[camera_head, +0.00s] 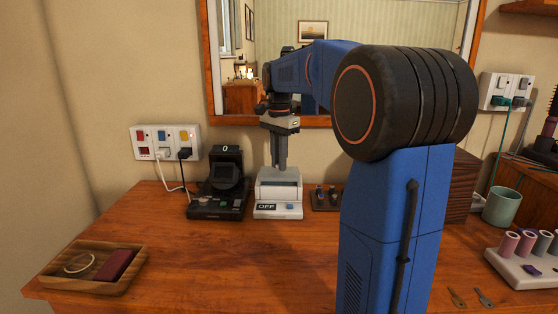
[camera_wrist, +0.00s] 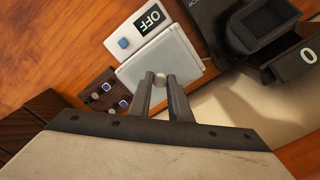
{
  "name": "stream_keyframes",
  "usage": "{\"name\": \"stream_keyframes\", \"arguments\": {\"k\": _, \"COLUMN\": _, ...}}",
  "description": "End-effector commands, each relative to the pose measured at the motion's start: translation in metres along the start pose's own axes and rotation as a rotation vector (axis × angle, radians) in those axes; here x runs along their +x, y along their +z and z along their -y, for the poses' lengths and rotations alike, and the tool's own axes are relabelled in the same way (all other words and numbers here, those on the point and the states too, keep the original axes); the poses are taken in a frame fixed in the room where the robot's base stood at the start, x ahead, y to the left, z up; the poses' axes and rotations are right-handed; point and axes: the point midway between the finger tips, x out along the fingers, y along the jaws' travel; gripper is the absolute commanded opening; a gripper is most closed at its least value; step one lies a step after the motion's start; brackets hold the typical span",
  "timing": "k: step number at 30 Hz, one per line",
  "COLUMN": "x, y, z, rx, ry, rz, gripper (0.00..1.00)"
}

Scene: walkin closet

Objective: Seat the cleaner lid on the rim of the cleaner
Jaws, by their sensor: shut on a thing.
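The cleaner (camera_head: 279,210) is a small white and grey box device with an "OFF" display and a blue button, standing on the wooden dresser. It also shows in the wrist view (camera_wrist: 137,30). The cleaner lid (camera_wrist: 162,56) is a pale grey square plate with a round knob. My gripper (camera_head: 280,165) points straight down over the cleaner. In the wrist view my gripper (camera_wrist: 160,80) is shut on the lid's knob. The lid lies over the top of the cleaner, roughly lined up with it. I cannot tell whether it touches the rim all round.
A small dark stand (camera_head: 325,203) with little items is close on the right. A wooden tray (camera_head: 95,268) lies front left. The dresser's front middle is clear.

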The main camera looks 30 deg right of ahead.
Motion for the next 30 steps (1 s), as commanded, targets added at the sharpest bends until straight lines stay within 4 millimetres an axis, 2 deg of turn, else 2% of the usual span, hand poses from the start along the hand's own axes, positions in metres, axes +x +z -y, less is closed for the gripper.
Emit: {"name": "stream_keyframes", "arguments": {"k": 30, "x": 0.0100, "y": 0.0000, "z": 0.0000, "rx": 0.000, "ry": 0.000, "rz": 0.000, "gripper": 0.00}}
